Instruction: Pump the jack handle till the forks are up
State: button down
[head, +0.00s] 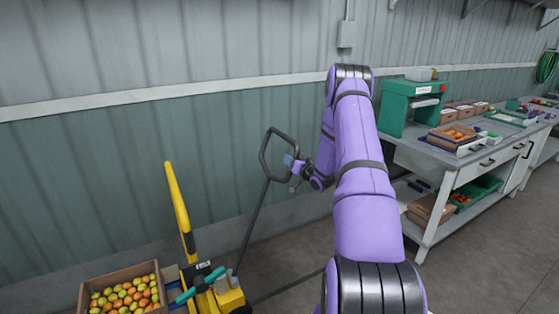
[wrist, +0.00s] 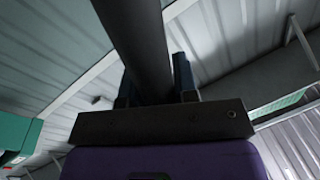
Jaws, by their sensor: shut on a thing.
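The jack handle (head: 257,219) is a dark bar with a loop grip at its top, rising from the yellow pallet jack (head: 228,297) at the lower left in the head view. It leans to the right. My gripper (head: 289,161) is shut on the right side of the loop. In the wrist view the dark handle bar (wrist: 138,45) runs between the fingers of my gripper (wrist: 157,88). The forks are not clearly visible, so their height cannot be told.
A grey workbench (head: 432,156) with a green machine (head: 394,106) and small boxes stands on the right. The corrugated wall (head: 110,180) is close behind the handle. Floor is clear at the lower right.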

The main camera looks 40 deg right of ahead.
jog(key=shift+d, duration=0.15)
jog(key=c, duration=0.9)
grip_release()
jog(key=shift+s, duration=0.1)
jog(key=s, duration=0.7)
jog(key=s+a+f, duration=0.1)
jog(key=s, duration=0.2)
jog(key=shift+s, duration=0.35)
jog(key=shift+w+r, duration=0.1)
jog(key=shift+r, duration=0.05)
